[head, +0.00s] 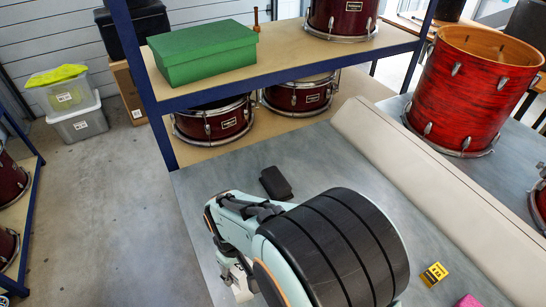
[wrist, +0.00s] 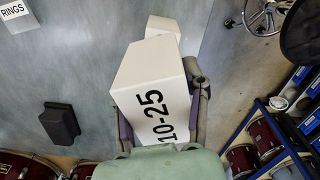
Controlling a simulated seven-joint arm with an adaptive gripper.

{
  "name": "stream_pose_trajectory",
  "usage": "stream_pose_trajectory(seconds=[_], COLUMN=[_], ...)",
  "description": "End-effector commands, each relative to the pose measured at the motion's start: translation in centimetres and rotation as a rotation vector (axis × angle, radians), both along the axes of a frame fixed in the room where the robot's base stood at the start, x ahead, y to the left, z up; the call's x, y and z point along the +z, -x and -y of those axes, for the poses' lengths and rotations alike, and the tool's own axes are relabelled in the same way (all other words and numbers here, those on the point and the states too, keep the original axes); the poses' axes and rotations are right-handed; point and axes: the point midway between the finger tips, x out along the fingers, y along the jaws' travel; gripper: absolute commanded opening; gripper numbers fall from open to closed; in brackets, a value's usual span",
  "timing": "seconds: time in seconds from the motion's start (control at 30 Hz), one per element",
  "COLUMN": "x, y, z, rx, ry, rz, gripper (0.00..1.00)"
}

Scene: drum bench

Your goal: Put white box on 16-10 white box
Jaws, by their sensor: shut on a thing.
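In the wrist view my gripper (wrist: 158,92) is shut on a white box (wrist: 148,68) marked 10-25, with a finger on each side of it. Another white box (wrist: 163,26) shows partly behind the held box, at its far end. No label shows on it, so I cannot tell whether it is the 16-10 box, nor whether the two boxes touch. In the head view my arm covers most of the gripper area. A small pale part shows below the arm at the lower edge, and I cannot tell what it is.
A black block (head: 275,183) lies on the grey bench (head: 330,160); it also shows in the wrist view (wrist: 60,123). A RINGS box (wrist: 14,14), a yellow box (head: 433,274) and a long beige roll (head: 430,190) are nearby. A blue-framed shelf (head: 285,65) stands behind.

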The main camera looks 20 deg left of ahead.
Motion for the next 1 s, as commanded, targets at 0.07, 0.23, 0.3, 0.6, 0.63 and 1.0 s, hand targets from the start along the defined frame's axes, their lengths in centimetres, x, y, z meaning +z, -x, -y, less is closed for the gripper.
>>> stream_pose_trajectory(seconds=[0.07, 0.23, 0.3, 0.6, 0.63, 1.0], x=[-0.5, -2.9, -3.7, -4.1, -4.1, -4.3], y=[-0.3, -0.5, -0.6, -0.6, -0.6, -0.6], z=[-0.3, -0.6, -0.6, -0.6, -0.6, -0.6], rx=[0.000, 0.000, 0.000, -0.001, -0.001, -0.001], ry=[0.001, 0.003, 0.001, -0.001, 0.000, 0.000], rz=[-0.001, -0.002, -0.002, 0.000, 0.000, 0.000], gripper=[0.06, 0.06, 0.06, 0.06, 0.06, 0.71])
